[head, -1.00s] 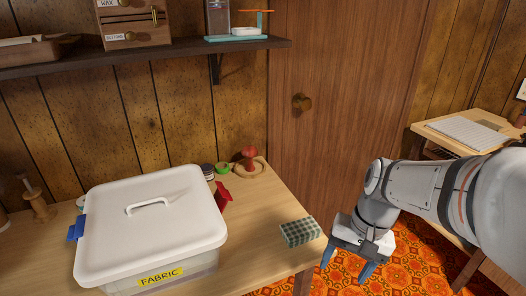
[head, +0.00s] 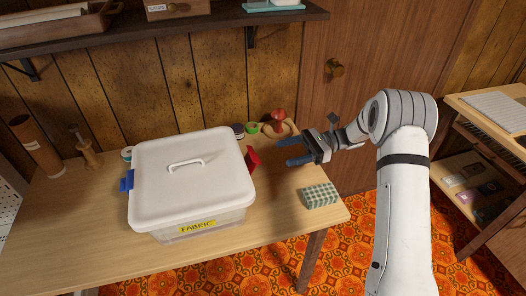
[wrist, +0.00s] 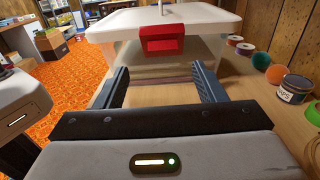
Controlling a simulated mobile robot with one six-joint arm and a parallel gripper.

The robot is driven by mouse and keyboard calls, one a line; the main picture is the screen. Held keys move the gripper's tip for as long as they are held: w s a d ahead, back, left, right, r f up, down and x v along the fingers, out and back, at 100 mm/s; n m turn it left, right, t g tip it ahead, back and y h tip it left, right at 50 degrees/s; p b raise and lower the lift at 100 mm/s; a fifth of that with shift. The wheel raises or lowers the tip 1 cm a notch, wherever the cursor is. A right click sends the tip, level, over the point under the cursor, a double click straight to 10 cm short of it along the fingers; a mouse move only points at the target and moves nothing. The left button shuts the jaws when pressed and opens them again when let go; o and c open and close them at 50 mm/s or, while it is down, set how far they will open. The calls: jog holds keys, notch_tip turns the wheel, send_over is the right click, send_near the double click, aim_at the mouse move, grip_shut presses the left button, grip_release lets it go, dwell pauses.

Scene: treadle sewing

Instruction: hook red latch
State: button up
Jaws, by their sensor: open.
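The red latch (head: 252,158) is on the right end of the white lidded box (head: 190,172) labelled FABRIC. In the wrist view the red latch (wrist: 161,39) sits at the lid's edge, straight ahead of my fingers, and looks tilted outward from the box. My gripper (head: 283,153) is open and empty, to the right of the latch with its blue fingers pointing at it. In the wrist view my gripper (wrist: 160,83) has its fingers apart on either side below the latch, not touching it. A blue latch (head: 127,181) is on the box's left end.
A green checked block (head: 319,195) lies at the table's front right. A red pincushion-like item (head: 278,117) sits at the back. The table (head: 276,227) is clear before the block.

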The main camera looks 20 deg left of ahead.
aim_at(259, 159)
jog(key=x, duration=0.7)
jog(key=shift+s+a, duration=0.1)
jog(key=shift+a, duration=0.3)
jog(key=shift+c, duration=0.5)
